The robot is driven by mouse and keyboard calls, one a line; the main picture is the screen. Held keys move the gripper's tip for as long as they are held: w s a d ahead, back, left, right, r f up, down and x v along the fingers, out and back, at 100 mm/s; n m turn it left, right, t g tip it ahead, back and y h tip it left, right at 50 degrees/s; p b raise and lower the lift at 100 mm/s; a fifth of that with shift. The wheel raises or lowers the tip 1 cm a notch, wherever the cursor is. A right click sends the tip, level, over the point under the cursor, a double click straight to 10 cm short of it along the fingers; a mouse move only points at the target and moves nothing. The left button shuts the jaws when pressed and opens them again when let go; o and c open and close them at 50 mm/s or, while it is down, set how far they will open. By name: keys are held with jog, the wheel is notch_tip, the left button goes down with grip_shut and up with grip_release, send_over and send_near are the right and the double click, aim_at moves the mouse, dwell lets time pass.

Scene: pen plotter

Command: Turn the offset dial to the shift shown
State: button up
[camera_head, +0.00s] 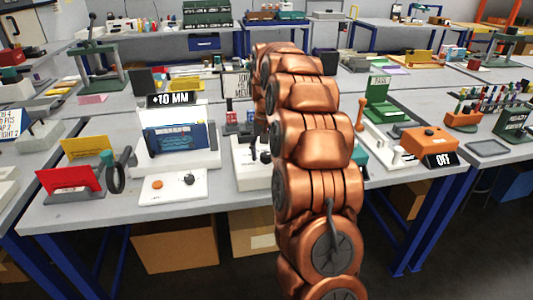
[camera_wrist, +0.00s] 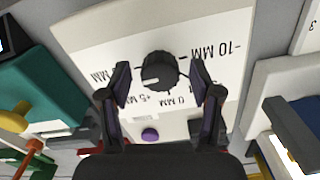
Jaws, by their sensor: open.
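The dark round offset dial (camera_wrist: 158,72) sits on a pale panel (camera_wrist: 100,35) in the wrist view. Printed labels around it include -10 MM, 0 MM and +5 MM; another is partly covered by a finger. A small pale mark shows at the dial's lower left. My gripper (camera_wrist: 159,80) is open, one finger on each side of the dial. I cannot tell whether the fingers touch it. In the head view, the +10 MM sign (camera_head: 170,99) stands above the plotter (camera_head: 178,138). My arm hides the gripper and much of the panel there.
A purple button (camera_wrist: 150,134) is on the dial panel. A teal block (camera_wrist: 35,85) stands beside it in the wrist view. The head view shows a white box with an orange button (camera_head: 157,184), a red card holder (camera_head: 70,183) and an orange box (camera_head: 430,140) on the table.

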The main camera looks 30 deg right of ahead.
aim_at(266, 154)
jog(key=shift+r, duration=0.1)
notch_tip(266, 154, up, 12)
dwell(0.8)
dwell(0.7)
jog(key=s+a+f+n+g, duration=0.1)
jog(key=s+a+f+n, duration=0.25)
jog(key=s+a, duration=1.15)
jog(key=s+a+f+n+g, duration=0.1)
jog(key=s+a+f, duration=0.2)
jog(key=s, duration=0.5)
jog(key=s+a+f+n, duration=0.1)
jog(key=s+a+f, duration=0.25)
jog(key=s, duration=0.45)
jog(key=s+a+f+n+g, duration=0.1)
jog(key=s+a+f+n, duration=0.2)
jog(key=s, duration=0.4)
notch_tip(266, 154, up, 14)
jog(key=m+t+p, duration=0.1)
jog(key=p, duration=1.2)
jog(key=shift+d+f+p, duration=0.15)
jog(key=shift+d+p, duration=0.05)
jog(key=shift+p, duration=0.1)
